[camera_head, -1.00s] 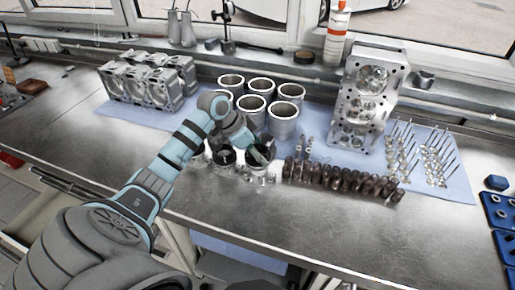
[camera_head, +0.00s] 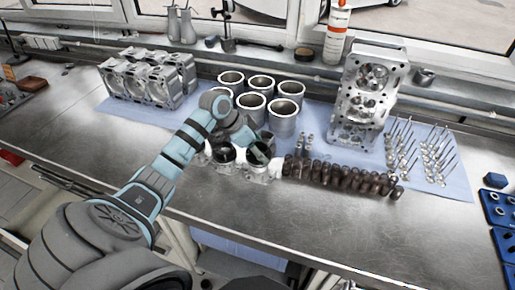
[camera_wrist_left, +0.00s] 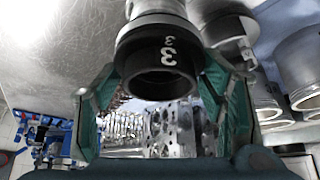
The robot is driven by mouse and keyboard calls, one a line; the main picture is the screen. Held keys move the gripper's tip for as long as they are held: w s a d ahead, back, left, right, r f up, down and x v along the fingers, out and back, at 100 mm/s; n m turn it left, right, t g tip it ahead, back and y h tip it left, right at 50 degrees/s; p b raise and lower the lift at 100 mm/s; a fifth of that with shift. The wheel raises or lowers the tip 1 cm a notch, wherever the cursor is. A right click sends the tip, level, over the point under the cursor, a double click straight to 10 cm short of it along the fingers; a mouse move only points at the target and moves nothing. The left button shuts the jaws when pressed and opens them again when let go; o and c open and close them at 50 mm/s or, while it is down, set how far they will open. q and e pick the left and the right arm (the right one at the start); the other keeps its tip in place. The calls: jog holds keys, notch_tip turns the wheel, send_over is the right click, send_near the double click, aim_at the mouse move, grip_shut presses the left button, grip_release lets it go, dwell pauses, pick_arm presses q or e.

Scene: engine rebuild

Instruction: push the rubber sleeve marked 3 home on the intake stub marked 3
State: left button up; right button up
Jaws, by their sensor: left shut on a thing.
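The black rubber sleeve marked 3 (camera_wrist_left: 165,62) is between the fingers of my left gripper (camera_wrist_left: 165,115) in the left wrist view, with its open end facing the camera. The gripper is shut on it; the green fingers are on either side. A pale metal piece (camera_wrist_left: 155,7), apparently the intake stub, lines up behind the sleeve, its mark hidden. I cannot tell how far the sleeve sits on it. In the head view my left gripper (camera_head: 258,150) is over the right one of two short metal stubs (camera_head: 258,174). My right gripper is out of view.
Another dark sleeve (camera_head: 226,153) sits just left of the gripper. Several cylinder liners (camera_head: 283,108) stand close behind it. A row of dark parts (camera_head: 345,180) lies to the right, before the cylinder head (camera_head: 365,95). The bench front (camera_head: 270,215) is clear.

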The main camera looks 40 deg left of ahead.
pick_arm(q)
jog(key=shift+f, duration=0.2)
jog(key=shift+f, duration=0.35)
jog(key=shift+f, duration=0.2)
dwell(0.5)
jog(key=shift+f, duration=0.3)
jog(key=o, duration=0.4)
jog(key=c, duration=0.4)
